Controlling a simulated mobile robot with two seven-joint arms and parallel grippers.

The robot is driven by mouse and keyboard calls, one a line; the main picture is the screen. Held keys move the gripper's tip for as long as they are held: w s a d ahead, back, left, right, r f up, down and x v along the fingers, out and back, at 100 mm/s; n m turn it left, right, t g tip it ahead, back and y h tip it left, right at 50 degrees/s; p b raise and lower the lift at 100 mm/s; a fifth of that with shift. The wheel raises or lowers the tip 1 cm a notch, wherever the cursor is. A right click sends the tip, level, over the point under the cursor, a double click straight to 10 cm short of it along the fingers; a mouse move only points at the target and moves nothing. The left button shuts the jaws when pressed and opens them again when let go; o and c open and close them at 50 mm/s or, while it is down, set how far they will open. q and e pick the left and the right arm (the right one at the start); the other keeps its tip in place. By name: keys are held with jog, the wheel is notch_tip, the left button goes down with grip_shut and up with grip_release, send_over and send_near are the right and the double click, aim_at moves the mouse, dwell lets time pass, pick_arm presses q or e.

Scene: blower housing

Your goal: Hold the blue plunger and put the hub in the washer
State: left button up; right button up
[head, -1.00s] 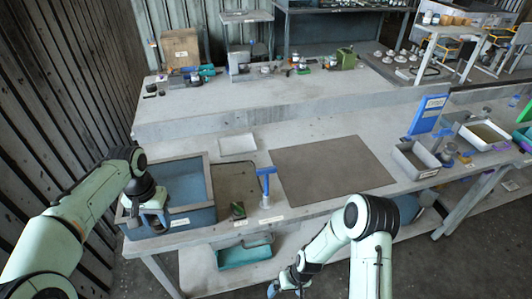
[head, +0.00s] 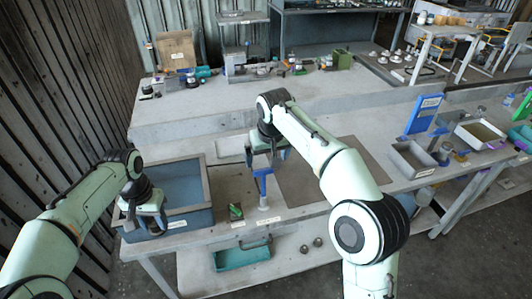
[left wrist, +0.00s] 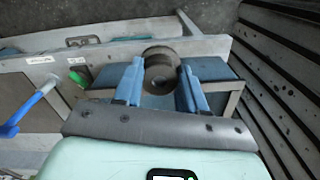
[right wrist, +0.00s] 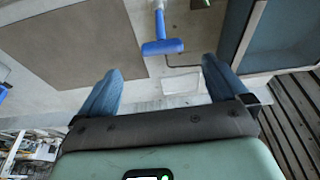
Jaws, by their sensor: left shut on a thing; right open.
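The blue plunger (head: 262,188), a T-shaped handle, stands upright near the table's front edge. It also shows in the left wrist view (left wrist: 38,102) and beyond my fingers in the right wrist view (right wrist: 162,45). My right gripper (head: 266,160) is open and empty, just above and behind the plunger's handle, apart from it in the wrist view. My left gripper (left wrist: 160,75) is shut on the hub (left wrist: 160,56), a grey ring-shaped part with a central hole. It holds the hub over the front left corner of the washer (head: 203,180), a blue tub with a grey rim.
A small green object (head: 236,211) lies between washer and plunger. A brown mat (head: 300,185) covers the table to the right. A teal tray (head: 243,255) sits below. A grey bin (head: 412,160) and an upright blue panel (head: 424,114) stand further right.

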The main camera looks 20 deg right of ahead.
aim_at(264, 169)
jog(key=x, duration=1.1)
jog(key=shift+w+a, duration=0.1)
jog(key=shift+w, duration=0.25)
jog(key=shift+c, duration=0.3)
